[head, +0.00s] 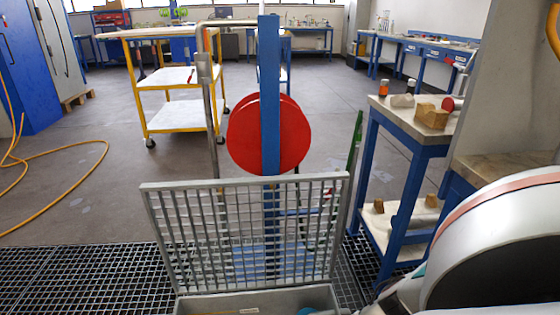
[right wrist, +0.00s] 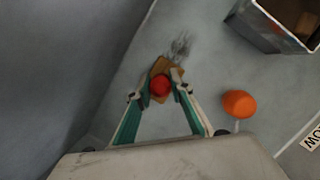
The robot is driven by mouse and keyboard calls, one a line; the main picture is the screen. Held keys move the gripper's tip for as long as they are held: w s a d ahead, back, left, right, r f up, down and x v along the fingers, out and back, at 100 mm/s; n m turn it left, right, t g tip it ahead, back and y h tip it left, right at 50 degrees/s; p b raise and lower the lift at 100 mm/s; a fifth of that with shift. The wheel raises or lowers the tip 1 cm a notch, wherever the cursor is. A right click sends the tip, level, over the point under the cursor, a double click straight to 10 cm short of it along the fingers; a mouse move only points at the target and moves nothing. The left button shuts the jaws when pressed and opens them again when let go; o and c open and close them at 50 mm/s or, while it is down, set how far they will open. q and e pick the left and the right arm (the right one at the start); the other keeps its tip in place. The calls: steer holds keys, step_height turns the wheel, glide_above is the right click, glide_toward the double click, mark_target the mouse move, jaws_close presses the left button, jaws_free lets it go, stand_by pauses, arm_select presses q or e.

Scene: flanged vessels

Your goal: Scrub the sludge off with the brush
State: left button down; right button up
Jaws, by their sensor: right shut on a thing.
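In the right wrist view my right gripper (right wrist: 159,87) has its two teal fingers closed on a brush (right wrist: 167,66) with a tan block and a round red end. The red end sits between the fingertips. A dark, streaky patch (right wrist: 181,46), which looks like sludge, lies on the pale grey surface just beyond the tan block. I cannot tell whether the brush touches the surface. The right gripper is hidden in the head view, where a large white link of my arm fills the lower right. My left gripper is not in view.
An orange rounded thing (right wrist: 238,103) and a grey open box (right wrist: 284,27) are right of the brush. A grey grating panel (head: 245,235) stands before a blue post with a red disc (head: 243,135). A blue-legged bench (head: 398,121) is at right.

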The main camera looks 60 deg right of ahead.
steer(key=shift+s+d+p, duration=0.3)
steer(key=shift+s+d, duration=1.05)
steer(key=shift+s, duration=0.25)
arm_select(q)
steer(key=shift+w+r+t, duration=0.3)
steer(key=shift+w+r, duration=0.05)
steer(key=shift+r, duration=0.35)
arm_select(e)
steer(key=shift+s+d, duration=1.55)
steer(key=shift+s, duration=0.25)
steer(key=shift+w, duration=0.1)
steer(key=shift+w+a, duration=0.9)
steer(key=shift+w, duration=0.05)
steer(key=shift+w+a+f, duration=0.15)
steer(key=shift+w+a, duration=0.6)
steer(key=shift+w, duration=0.1)
jaws_close()
steer(key=shift+w+a, duration=0.55)
steer(key=shift+w, duration=0.1)
steer(key=shift+w+a, duration=0.75)
steer(key=shift+w, duration=0.15)
